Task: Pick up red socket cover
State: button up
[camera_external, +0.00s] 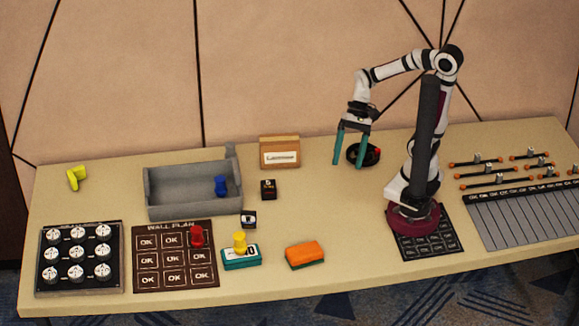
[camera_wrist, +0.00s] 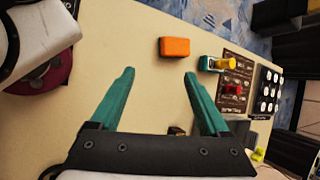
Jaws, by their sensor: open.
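The red socket cover (camera_external: 197,237) stands on the upper right part of the dark wall plan board (camera_external: 145,284) in the external view. It also shows small in the wrist view (camera_wrist: 233,90), right of my gripper's fingers. My gripper (camera_external: 351,160) has two teal fingers spread apart, with nothing between them. It hangs above the table well to the right of the red cover. In the wrist view the open fingers (camera_wrist: 160,75) point over bare table.
A yellow piece (camera_external: 240,241) stands on a teal block (camera_external: 241,260) just right of the board. An orange block (camera_external: 305,254) lies further right. A grey tray (camera_external: 165,209) holding a blue piece (camera_external: 220,186) is behind. A black ring-like item (camera_external: 363,155) lies near my gripper.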

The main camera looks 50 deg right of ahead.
aim_at(201, 228)
jog(key=w+a+m+t+y, duration=0.1)
jog(key=w+a+m+y, duration=0.5)
jog(key=w+a, duration=0.6)
jog(key=w+a+f+m+t, duration=0.2)
jog(key=w+a+f+m, duration=0.1)
jog(key=w+a+f, duration=0.1)
jog(key=w+a+f+m+t, duration=0.2)
jog(key=w+a+f+m, duration=0.2)
jog(key=f, duration=0.4)
jog(key=w+a+f+m+t, duration=0.2)
jog(key=w+a+f+m, duration=0.1)
jog(key=w+a+f, duration=0.3)
jog(key=shift+a+t+h, duration=0.3)
jog(key=shift+a+h, duration=0.1)
jog(key=shift+a, duration=0.1)
jog(key=x, duration=0.6)
jog(key=shift+w+r, duration=0.2)
jog(key=shift+w, duration=0.1)
grip_shut()
